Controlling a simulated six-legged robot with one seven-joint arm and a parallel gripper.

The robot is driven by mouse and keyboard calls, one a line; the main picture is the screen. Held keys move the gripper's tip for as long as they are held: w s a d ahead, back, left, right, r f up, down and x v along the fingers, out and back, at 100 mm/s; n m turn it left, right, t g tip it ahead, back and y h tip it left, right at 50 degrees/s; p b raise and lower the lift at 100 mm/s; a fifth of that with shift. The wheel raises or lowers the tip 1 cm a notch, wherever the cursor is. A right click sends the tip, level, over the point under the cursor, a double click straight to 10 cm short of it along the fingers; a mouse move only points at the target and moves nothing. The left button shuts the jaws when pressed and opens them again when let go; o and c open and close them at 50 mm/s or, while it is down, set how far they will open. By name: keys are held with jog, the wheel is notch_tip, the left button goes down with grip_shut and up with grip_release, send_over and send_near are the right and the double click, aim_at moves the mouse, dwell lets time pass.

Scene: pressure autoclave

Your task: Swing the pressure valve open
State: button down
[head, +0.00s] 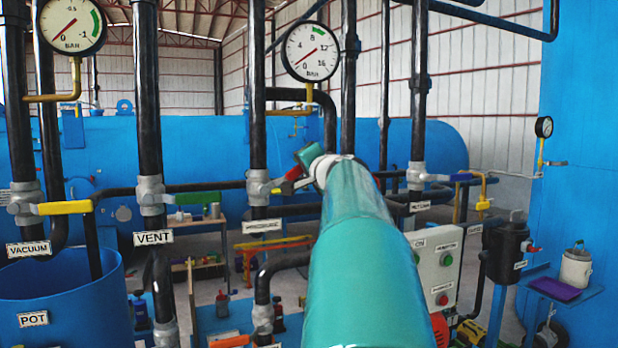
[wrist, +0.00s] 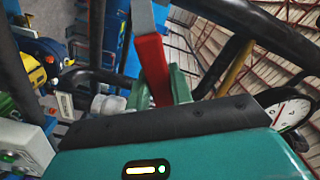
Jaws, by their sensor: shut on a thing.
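The pressure valve (head: 258,188) is a grey fitting on the black vertical pipe left of my arm, above a white label (head: 263,226). Its red handle (head: 293,174) points right from the valve body toward my gripper (head: 301,179). In the wrist view the red handle (wrist: 152,66) runs up to a grey metal part and passes between the green fingers of my gripper (wrist: 160,92). My gripper is shut on the handle. The handle's end inside the fingers is partly hidden. My teal forearm covers the area right of the valve in the head view.
The vent valve with a green handle (head: 199,198) and the vacuum valve with a yellow handle (head: 65,208) stand to the left. A pressure gauge (head: 310,52) hangs above. A control box (head: 437,270) and a black canister (head: 507,252) are at the right.

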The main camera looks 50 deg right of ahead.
aim_at(294, 167)
jog(key=a+r+n, duration=0.1)
jog(key=n, duration=0.1)
jog(key=w+a+r+n, duration=0.1)
jog(key=r, duration=0.1)
jog(key=shift+w+a+n, duration=0.1)
jog(key=shift+w+n, duration=0.05)
jog(key=shift+n, duration=0.25)
jog(key=a+n, duration=0.1)
jog(key=w+a+r+n, duration=0.1)
jog(key=shift+r+n, duration=0.15)
jog(key=shift+n, duration=0.25)
jog(key=shift+w+a+r+n, duration=0.15)
jog(key=shift+w+a+n, duration=0.25)
jog(key=shift+a+n, duration=0.35)
jog(key=shift+w+a+r+n, duration=0.15)
jog(key=shift+w+a+n, duration=0.3)
jog(key=shift+n, duration=0.45)
jog(key=shift+w+a+r+n, duration=0.15)
jog(key=shift+w+a+n, duration=0.15)
jog(key=shift+a+n, duration=0.45)
jog(key=c, duration=1.3)
grip_release()
jog(key=shift+o, duration=0.3)
jog(key=shift+d+f, duration=0.1)
jog(key=v, duration=1.3)
jog(key=shift+s+a, duration=0.2)
jog(key=shift+s, duration=0.1)
